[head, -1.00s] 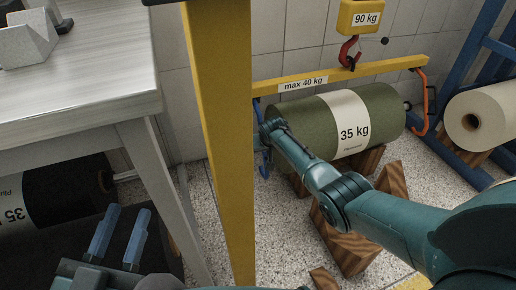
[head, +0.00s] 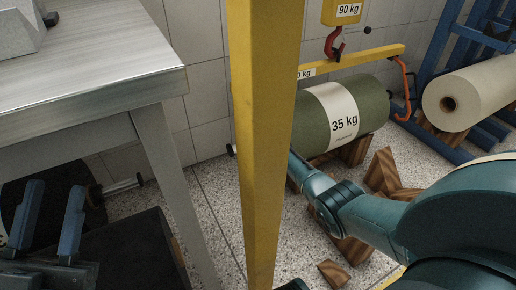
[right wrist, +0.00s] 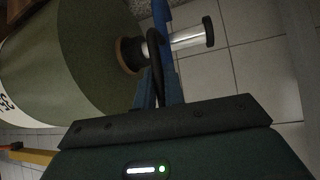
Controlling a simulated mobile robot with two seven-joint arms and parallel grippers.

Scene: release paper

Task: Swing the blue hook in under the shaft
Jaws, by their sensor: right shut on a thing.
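The green 35 kg roll (head: 368,104) lies on wooden blocks under the yellow beam (head: 372,57). In the right wrist view its brown core and metal shaft (right wrist: 188,40) with a black end cap show. The blue hook (right wrist: 163,18) runs up beside the roll's end, close to the shaft; whether it sits under the shaft is unclear. My right gripper (right wrist: 160,103) is shut on the blue hook; its fingers are mostly hidden. In the head view the yellow post hides this hook and gripper. My left gripper (head: 50,222) is open and empty at lower left.
The yellow post (head: 262,140) stands in front of the roll's left end. An orange hook (head: 405,88) hangs at the beam's right end. A grey table (head: 95,60) is at left, with a dark roll below.

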